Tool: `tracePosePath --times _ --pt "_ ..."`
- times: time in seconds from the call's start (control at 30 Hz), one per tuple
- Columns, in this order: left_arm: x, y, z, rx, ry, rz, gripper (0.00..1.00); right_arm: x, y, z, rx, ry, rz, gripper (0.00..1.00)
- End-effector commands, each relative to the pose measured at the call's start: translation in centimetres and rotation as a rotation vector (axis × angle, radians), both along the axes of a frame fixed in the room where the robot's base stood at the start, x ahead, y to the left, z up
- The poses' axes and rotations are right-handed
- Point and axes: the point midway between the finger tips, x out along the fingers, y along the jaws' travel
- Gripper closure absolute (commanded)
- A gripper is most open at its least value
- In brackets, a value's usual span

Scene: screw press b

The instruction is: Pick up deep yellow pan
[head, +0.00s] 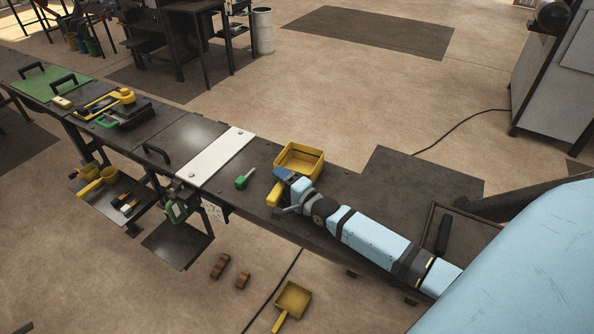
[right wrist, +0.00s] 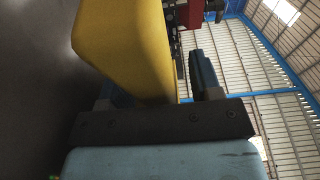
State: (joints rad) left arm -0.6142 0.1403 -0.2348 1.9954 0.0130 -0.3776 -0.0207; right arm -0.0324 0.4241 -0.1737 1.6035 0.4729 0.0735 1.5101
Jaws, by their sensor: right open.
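The deep yellow pan (head: 318,164), box-shaped with tall walls, sits on the dark bench top in the head view. Its thick yellow handle (head: 274,195) points toward the bench's near edge. My right gripper (head: 284,186) is at the handle, beside the pan's near wall, and partly hides where they join. In the right wrist view the large yellow handle (right wrist: 125,45) fills the upper middle, with a dark finger (right wrist: 202,75) to its right. The other finger is mostly hidden behind the yellow. The gripper is open. My left gripper is not in view.
A green-handled tool (head: 242,181) lies left of the pan, near a white strip (head: 216,158). A vise (head: 178,207) hangs at the bench's near side. Another yellow pan (head: 293,298) lies on the floor with brown blocks (head: 220,266). Bench right of the pan is clear.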

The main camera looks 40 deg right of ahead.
Motion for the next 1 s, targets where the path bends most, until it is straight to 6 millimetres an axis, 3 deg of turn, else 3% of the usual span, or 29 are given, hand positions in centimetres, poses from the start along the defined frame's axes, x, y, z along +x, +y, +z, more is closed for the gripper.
tracePosePath --times 0.1,0.13,0.37,0.77,0.87,1.0 --pt "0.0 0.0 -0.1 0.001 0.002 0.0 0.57 0.0 0.0 0.0 0.0 0.0 0.0 0.42" --pt "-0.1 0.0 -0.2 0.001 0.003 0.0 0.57 0.0 0.0 0.0 0.0 0.0 0.0 0.46" --pt "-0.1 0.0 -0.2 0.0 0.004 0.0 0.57 -0.1 0.0 0.0 0.0 0.0 0.0 0.99" --pt "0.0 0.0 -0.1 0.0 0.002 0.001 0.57 0.0 0.0 0.5 -0.001 -0.002 0.0 1.0" --pt "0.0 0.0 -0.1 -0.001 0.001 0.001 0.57 0.0 0.0 1.5 0.001 -0.004 -0.001 1.0" --pt "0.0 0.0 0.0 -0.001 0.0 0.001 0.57 0.0 0.0 4.1 0.001 -0.006 0.0 1.0"
